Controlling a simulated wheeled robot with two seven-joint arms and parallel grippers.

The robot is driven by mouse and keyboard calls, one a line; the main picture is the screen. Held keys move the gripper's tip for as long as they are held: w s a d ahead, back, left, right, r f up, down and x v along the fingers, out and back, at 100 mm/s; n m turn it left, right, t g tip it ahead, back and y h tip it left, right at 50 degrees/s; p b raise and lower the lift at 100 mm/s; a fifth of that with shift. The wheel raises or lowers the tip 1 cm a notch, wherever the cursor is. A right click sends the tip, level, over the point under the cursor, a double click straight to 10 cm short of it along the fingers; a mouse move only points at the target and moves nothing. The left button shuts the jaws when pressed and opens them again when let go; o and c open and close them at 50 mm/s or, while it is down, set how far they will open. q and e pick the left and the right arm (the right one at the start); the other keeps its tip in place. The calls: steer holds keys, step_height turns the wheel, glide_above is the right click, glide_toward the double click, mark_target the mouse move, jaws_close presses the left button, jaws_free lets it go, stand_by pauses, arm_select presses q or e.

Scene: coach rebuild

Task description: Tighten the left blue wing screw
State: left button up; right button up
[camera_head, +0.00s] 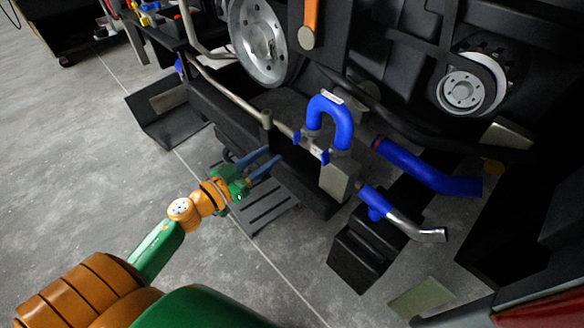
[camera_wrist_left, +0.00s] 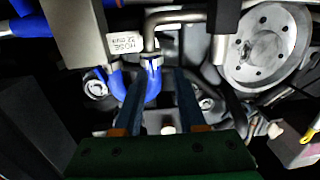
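A blue U-shaped hose (camera_head: 331,108) stands on metal pipe fittings at the engine. A small blue wing screw (camera_head: 297,138) sits at the left foot of this hose, and another blue wing screw (camera_head: 325,157) sits at its right foot. My left gripper (camera_head: 275,158) is open and empty, its two long dark-blue fingers reaching toward the left screw from the lower left, with a gap remaining in the head view. In the left wrist view, a blue part (camera_wrist_left: 152,68), seemingly the left wing screw, appears between the parted fingertips (camera_wrist_left: 156,76). My right gripper is out of view.
A blue hose (camera_head: 425,168) and a blue-and-chrome pipe (camera_head: 400,218) lie to the right. A grey block (camera_head: 338,180) is below the U hose. Large pulleys (camera_head: 262,40) stand behind. A dark slatted stand (camera_head: 262,203) is under my gripper; open floor (camera_head: 80,150) lies left.

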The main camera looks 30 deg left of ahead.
mark_target(294, 139)
arm_select(q)
steer(key=shift+m+h, duration=0.4)
steer(key=shift+h, duration=0.1)
steer(key=w+d, duration=0.1)
steer(key=w, duration=0.1)
steer(key=w+d+r, duration=0.1)
steer(key=w, duration=0.1)
steer(key=w+d+r, duration=0.1)
steer(key=w, duration=0.1)
steer(key=shift+w+d, duration=0.2)
steer(key=shift+d, duration=0.1)
steer(key=shift+f, duration=0.1)
jaws_close()
